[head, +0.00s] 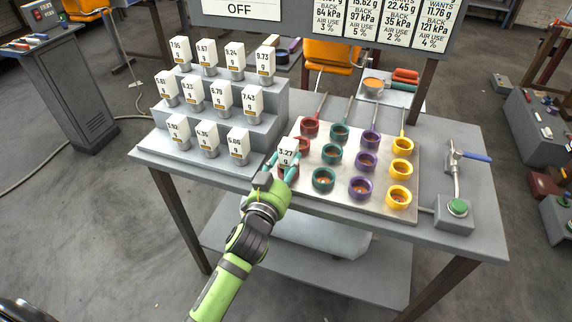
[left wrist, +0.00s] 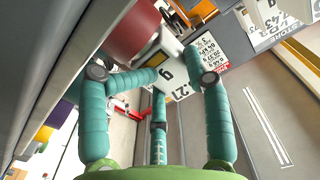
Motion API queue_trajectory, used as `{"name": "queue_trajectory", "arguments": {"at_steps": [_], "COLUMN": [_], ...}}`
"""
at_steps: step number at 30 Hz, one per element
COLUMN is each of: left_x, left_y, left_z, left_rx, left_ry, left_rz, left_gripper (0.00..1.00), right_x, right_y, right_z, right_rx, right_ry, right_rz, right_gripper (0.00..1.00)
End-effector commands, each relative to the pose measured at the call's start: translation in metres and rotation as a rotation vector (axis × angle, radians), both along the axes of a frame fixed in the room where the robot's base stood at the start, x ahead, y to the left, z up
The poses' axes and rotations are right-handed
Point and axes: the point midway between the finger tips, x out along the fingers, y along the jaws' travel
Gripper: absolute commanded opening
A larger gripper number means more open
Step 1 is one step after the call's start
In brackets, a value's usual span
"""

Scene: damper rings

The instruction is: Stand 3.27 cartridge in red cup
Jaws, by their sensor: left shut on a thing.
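The 3.27 cartridge (head: 288,146), white with a black number, is upright between the teal fingers of my left gripper (head: 281,168), which is shut on it. Its lower part is hidden by the fingers. It is at the left column of red cups on the metal plate. The back red cup (head: 310,127) shows an open top; the middle red cup (head: 304,144) is partly behind the cartridge. In the left wrist view a red cup (left wrist: 131,32) is close beside the cartridge (left wrist: 172,75); I cannot tell whether the cartridge is inside a cup. My right gripper is out of view.
Teal (head: 323,180), purple (head: 361,187) and yellow (head: 398,197) cups fill the plate to the right. A stepped grey rack (head: 246,133) with several labelled cartridges stands to the left. A green button box (head: 457,208) and a lever are at the right.

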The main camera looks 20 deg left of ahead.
Motion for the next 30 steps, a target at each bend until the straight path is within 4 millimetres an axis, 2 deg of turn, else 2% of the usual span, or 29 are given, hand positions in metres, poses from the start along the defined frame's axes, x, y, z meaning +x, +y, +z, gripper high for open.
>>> {"name": "queue_trajectory", "arguments": {"at_steps": [8,9,11,30], "left_x": [-0.0001,-0.0001,-0.0001,-0.0013], "left_y": [-0.0001,0.0000,-0.0001,-0.0009], "left_z": [-0.0046,-0.0041,-0.0043,-0.0105], "left_rx": [-0.001,-0.001,-0.001,-0.001], "left_ry": [0.002,0.002,0.003,0.017], "left_rz": [0.001,0.001,0.000,-0.001], "left_gripper": [0.11,0.64,0.84,0.84], "right_x": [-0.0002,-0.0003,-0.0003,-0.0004], "right_y": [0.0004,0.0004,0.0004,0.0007], "right_z": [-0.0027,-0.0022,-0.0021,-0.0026], "right_rx": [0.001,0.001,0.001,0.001], "right_ry": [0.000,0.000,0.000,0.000], "right_rz": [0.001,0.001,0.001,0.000], "right_gripper": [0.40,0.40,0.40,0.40]}}
